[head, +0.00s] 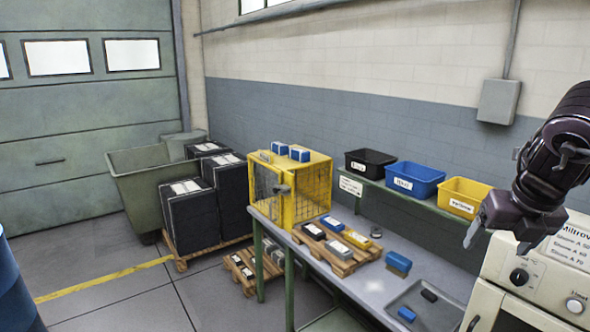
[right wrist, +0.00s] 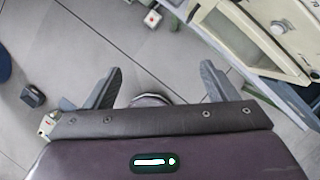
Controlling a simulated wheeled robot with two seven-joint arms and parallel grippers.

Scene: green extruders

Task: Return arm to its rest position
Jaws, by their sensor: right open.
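My right arm (head: 558,150) comes in from the right edge of the head view. Its gripper (head: 498,238) points down in front of the white machine and above the right end of the workbench. In the right wrist view the gripper (right wrist: 160,72) shows two grey fingers spread wide apart, with nothing between them but floor further off. It is open and empty. My left gripper is not in view.
The cream machine (head: 545,285) with knobs stands close below the right gripper. The grey workbench (head: 372,285) holds a tray (head: 432,312), a pallet (head: 335,262) and a yellow cage (head: 310,200). Black (head: 370,162), blue (head: 414,178) and yellow (head: 465,196) bins stand on a shelf behind.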

